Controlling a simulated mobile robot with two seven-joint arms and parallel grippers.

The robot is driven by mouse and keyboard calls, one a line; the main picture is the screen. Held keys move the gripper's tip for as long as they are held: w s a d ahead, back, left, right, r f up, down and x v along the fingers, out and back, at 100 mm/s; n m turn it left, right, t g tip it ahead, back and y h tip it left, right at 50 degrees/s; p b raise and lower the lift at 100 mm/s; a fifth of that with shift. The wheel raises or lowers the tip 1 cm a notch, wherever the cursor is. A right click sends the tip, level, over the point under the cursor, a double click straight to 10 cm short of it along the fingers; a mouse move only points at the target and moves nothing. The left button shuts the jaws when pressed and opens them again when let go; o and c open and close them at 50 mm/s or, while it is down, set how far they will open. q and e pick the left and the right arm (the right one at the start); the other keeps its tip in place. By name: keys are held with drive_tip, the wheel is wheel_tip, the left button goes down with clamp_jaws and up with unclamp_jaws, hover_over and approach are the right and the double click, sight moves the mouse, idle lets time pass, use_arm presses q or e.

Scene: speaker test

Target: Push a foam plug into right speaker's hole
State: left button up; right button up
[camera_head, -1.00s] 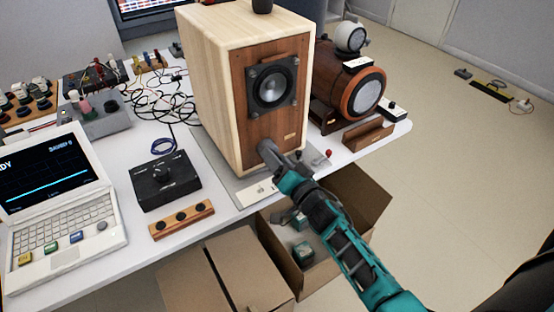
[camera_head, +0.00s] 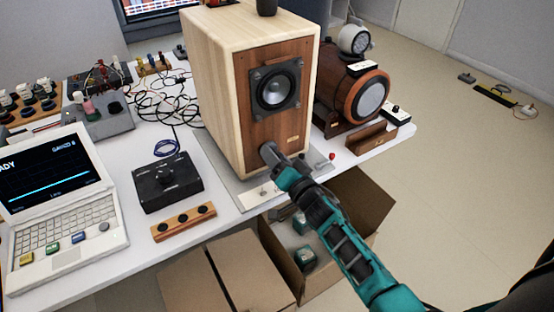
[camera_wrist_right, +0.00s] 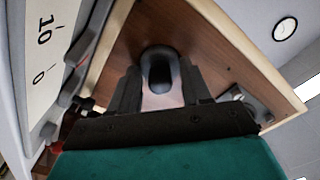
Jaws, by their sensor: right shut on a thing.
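A pale wooden box speaker (camera_head: 215,75) stands on the table, with a black-framed round driver in its brown front panel. My right gripper (camera_head: 272,155) is at the lower part of this panel, shut on a dark grey foam plug (camera_head: 266,148). In the right wrist view the plug (camera_wrist_right: 158,66) sits between the two fingers (camera_wrist_right: 160,90), its far end at the brown panel. The hole's rim is mostly hidden behind it, and I cannot tell how deep the plug sits. My left gripper is out of view.
A round wooden cabinet (camera_head: 368,93) stands right of the speaker. A black knob box (camera_head: 165,185), a laptop (camera_head: 60,230) and a small wooden block (camera_head: 184,221) are to the left. An open cardboard box (camera_head: 278,262) lies below the table edge, under my right arm.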

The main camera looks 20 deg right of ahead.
drive_tip(key=o, duration=1.3)
drive_tip(key=shift+c, duration=0.2)
drive_tip(key=s+d+p, duration=0.1)
drive_tip(key=s, duration=1.1)
drive_tip(key=shift+s+d, duration=0.35)
drive_tip(key=shift+d, duration=0.05)
drive_tip(key=shift+f, duration=0.1)
drive_tip(key=s+a+f+n+g, duration=0.6)
drive_tip(key=s+f+n+g, duration=0.1)
drive_tip(key=s+n, duration=0.3)
drive_tip(key=shift+s+f, duration=0.6)
drive_tip(key=shift+s, duration=0.3)
